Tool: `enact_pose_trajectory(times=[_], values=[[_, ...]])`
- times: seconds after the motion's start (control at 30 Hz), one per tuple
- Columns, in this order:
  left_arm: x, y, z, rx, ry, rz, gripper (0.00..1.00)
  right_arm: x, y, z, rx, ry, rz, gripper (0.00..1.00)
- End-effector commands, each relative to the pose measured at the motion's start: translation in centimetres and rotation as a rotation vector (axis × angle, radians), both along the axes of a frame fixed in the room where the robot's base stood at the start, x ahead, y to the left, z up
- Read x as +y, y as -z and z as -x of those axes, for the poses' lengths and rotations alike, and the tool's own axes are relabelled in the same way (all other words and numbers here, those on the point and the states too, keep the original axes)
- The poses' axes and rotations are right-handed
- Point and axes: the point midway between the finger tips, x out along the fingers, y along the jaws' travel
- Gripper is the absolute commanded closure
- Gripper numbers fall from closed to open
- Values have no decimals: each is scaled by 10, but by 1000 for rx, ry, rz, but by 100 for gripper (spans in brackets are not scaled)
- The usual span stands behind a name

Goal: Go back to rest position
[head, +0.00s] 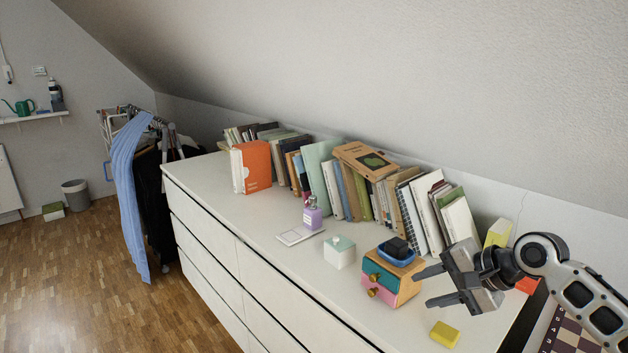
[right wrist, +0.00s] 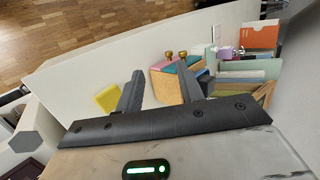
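My right gripper (head: 424,289) reaches in from the right edge of the head view, above the right end of the white dresser (head: 262,218). Its two fingers are apart with nothing between them, as the right wrist view also shows (right wrist: 160,74). A small wooden drawer box (head: 408,287) with a teal drawer (head: 380,273) and a pink drawer (head: 380,291) stands just left of the fingers. It also shows beyond the fingers in the right wrist view (right wrist: 163,86). I cannot tell whether gripper and box touch. My left gripper is in neither view.
A blue tray (head: 396,257) with a dark item tops the box. A yellow block (head: 445,334) lies below the gripper. A white lidded box (head: 339,252), a purple bottle (head: 312,213) and a row of books (head: 327,185) stand farther left and behind. Wood floor (head: 75,270) lies in front.

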Motion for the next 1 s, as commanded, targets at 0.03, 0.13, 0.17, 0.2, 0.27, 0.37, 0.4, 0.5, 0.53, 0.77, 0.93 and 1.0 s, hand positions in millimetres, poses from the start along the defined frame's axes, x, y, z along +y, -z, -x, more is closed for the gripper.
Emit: enact_pose_trajectory(times=[0.03,0.13,0.17,0.2,0.27,0.37,0.4,0.5,0.53,0.77,0.93,1.0], values=[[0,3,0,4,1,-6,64,18,33,12,-28,-53,33,62],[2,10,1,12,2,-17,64,50,88,37,-158,-163,139,62],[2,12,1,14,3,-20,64,58,102,45,-199,-192,172,62],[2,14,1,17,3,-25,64,68,118,58,-252,-228,214,62],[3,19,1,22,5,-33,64,82,140,79,-333,-280,282,62],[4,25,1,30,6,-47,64,102,170,120,-472,-356,416,62],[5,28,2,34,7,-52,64,107,178,137,-520,-382,478,62],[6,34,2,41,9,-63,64,113,189,175,-621,-441,639,62],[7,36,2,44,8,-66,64,113,190,185,-644,-457,685,62],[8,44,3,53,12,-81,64,108,192,232,-727,-553,937,62],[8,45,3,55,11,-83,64,107,192,236,-738,-571,975,62],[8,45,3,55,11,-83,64,107,192,236,-737,-572,974,62]])
